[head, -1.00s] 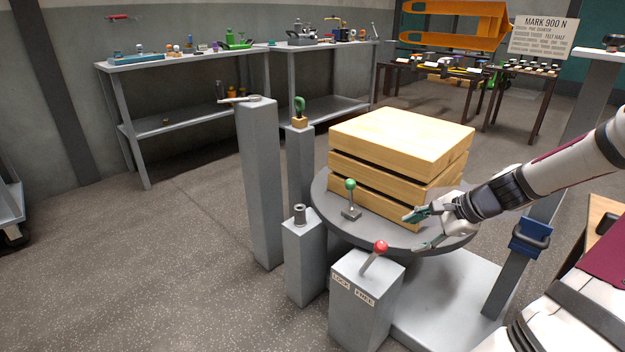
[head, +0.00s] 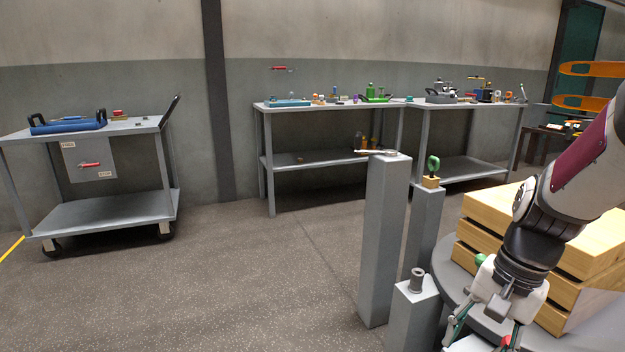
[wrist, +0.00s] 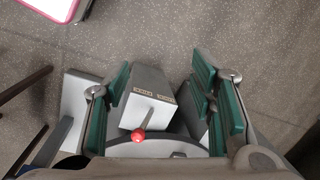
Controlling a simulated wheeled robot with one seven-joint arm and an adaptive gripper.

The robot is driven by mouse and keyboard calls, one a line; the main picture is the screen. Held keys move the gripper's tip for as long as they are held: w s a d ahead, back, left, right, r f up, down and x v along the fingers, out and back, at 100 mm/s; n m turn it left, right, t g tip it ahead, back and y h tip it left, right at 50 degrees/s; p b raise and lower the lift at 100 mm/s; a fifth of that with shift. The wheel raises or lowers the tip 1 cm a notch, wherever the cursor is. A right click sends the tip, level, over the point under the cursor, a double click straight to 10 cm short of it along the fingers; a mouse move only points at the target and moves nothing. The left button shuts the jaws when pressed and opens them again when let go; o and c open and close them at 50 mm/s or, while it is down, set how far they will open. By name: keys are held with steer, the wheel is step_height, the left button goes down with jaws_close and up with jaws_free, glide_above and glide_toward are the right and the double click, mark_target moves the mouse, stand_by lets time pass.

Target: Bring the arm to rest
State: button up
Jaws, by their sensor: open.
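My gripper (head: 482,335) is at the lower right of the head view, pointing down in front of the wooden crate stack (head: 590,235). In the wrist view its green fingers (wrist: 163,108) are spread apart with nothing between them touching. Below them, a grey pedestal (wrist: 150,85) with a red-knobbed lever (wrist: 138,135) shows through the gap. The round grey table (head: 452,275) under the crates is partly hidden by my arm.
Grey posts (head: 385,240) stand left of my gripper; a shorter one (head: 412,310) carries a small metal cylinder. A wheeled cart (head: 105,208) is at the left. Workbenches (head: 330,110) line the wall. The floor at centre left is clear.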

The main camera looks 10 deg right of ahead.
steer(key=s+a+r+n+h, duration=0.1)
steer(key=s+a+r+n, duration=0.4)
steer(key=s, duration=0.4)
steer(key=s+a+r+n+h, duration=0.1)
steer(key=s+a+r+n, duration=0.3)
steer(key=s+a+n, duration=0.3)
step_height(320, 180, up, 36)
steer(key=s+t+p, duration=0.1)
steer(key=t+p, duration=0.2)
steer(key=p, duration=3.1)
steer(key=shift+a+f+m+t, duration=0.2)
steer(key=shift+f+m+t, duration=0.1)
steer(key=shift+t, duration=0.1)
